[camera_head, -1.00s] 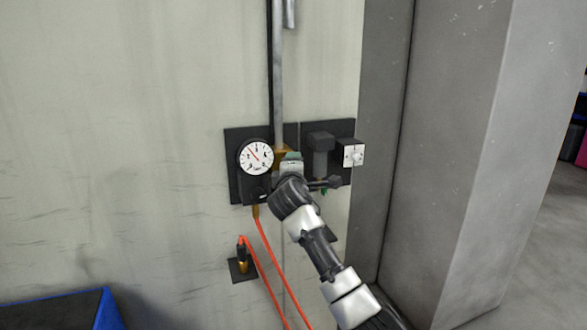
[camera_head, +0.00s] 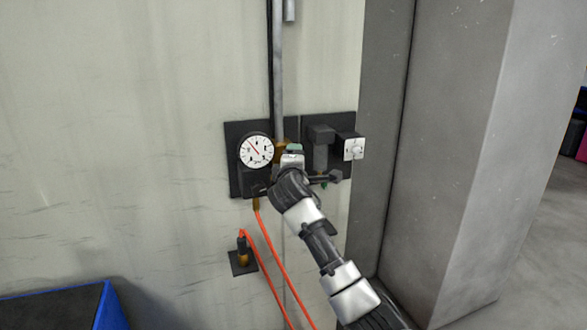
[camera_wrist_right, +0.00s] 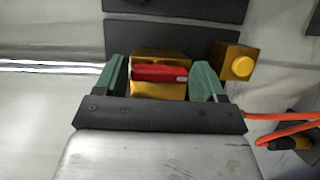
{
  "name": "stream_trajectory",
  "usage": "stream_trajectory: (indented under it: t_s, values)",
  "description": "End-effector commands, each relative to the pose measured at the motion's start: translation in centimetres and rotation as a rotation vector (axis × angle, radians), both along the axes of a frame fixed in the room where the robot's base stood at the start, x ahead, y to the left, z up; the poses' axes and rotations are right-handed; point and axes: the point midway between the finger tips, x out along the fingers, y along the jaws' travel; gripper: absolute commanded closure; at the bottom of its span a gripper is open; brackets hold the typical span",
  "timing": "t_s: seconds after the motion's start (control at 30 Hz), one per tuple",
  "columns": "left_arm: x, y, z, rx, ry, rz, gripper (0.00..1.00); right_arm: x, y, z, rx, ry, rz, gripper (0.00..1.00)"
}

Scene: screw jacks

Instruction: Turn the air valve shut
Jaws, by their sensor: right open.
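In the right wrist view, the air valve has a brass body (camera_wrist_right: 160,57) with a red handle (camera_wrist_right: 158,73) across its front. The handle lies roughly parallel to the grey pipe (camera_wrist_right: 50,66). My right gripper (camera_wrist_right: 163,80) is open, with one green finger on each side of the handle. A gap shows between the handle and the right finger; contact at the left finger is unclear. In the head view, my right gripper (camera_head: 291,150) is at the wall beside the pressure gauge (camera_head: 256,151) and hides most of the valve. My left gripper is out of view.
Dark panels (camera_head: 237,130) back the fittings on the wall. A grey box with a dial (camera_head: 353,149) is right of the gripper, near a concrete pillar (camera_head: 455,150). Orange hoses (camera_head: 272,257) hang below. A blue-edged dark surface (camera_head: 60,308) is at lower left.

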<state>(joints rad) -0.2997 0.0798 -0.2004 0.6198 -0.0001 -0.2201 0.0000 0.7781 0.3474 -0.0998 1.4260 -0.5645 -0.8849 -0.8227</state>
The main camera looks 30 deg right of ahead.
Motion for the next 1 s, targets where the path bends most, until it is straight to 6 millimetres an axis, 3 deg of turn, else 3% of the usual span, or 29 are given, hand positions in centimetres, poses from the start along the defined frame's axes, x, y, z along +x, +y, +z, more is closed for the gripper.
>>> stream_trajectory:
  t_s: [0.6, 1.0]
  values:
    - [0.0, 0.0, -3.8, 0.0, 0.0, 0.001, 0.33, -7.8, 5.7, -0.2, 0.001, 0.0, 0.002, 0.3]
    - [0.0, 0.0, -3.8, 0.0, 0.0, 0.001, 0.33, -8.5, 6.2, 0.0, 0.002, 0.001, 0.0, 0.3]
